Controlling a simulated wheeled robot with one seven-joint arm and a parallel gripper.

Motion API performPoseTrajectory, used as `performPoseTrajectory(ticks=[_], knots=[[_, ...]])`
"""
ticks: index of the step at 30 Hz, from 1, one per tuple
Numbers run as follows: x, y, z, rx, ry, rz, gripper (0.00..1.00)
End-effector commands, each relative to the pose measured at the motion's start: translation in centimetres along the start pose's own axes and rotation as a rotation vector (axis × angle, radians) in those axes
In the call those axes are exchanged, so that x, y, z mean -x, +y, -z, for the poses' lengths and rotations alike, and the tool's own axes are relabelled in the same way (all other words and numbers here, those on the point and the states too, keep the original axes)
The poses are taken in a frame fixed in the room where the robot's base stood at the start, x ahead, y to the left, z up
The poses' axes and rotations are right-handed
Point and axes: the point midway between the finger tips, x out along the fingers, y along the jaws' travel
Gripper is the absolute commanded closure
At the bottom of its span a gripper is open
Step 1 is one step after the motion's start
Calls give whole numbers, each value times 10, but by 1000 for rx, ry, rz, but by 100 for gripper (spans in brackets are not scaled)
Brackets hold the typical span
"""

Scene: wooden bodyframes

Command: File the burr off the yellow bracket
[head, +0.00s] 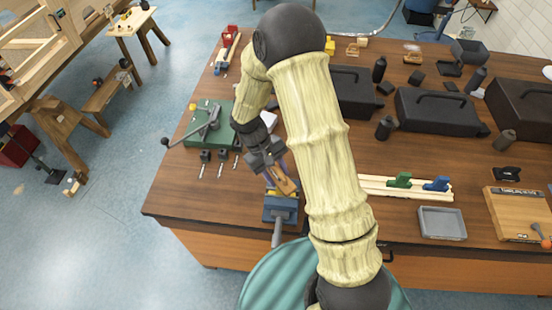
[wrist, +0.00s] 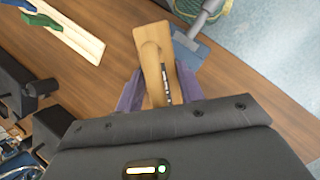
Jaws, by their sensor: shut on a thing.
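My gripper (head: 279,172) is shut on a wooden tool (head: 286,183), which looks like the file. In the wrist view the purple fingers (wrist: 160,90) hold the tool (wrist: 153,58) by its raised wooden grip; its working face is hidden underneath. The tool is over or against the blue vise (head: 280,214) near the table's front edge. The vise (wrist: 188,52) shows partly beside the tool in the wrist view. A little yellow, probably the bracket (head: 274,193), shows at the vise's jaws. The burr cannot be seen, and contact between tool and bracket cannot be told.
A green board with a lever tool (head: 210,122) lies left of the vise. To the right are pale rails with green and blue blocks (head: 405,185), a grey tray (head: 442,222) and dark toolboxes (head: 440,112). Bare table shows left of the vise.

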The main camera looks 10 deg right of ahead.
Motion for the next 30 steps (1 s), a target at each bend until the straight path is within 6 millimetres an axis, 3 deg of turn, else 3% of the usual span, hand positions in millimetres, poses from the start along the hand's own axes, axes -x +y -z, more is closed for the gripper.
performPoseTrajectory(ticks=[13, 30], knots=[[39, 9, -16, 0, 1, 0, 87], [42, 13, -19, -7, -1, 3, 87]])
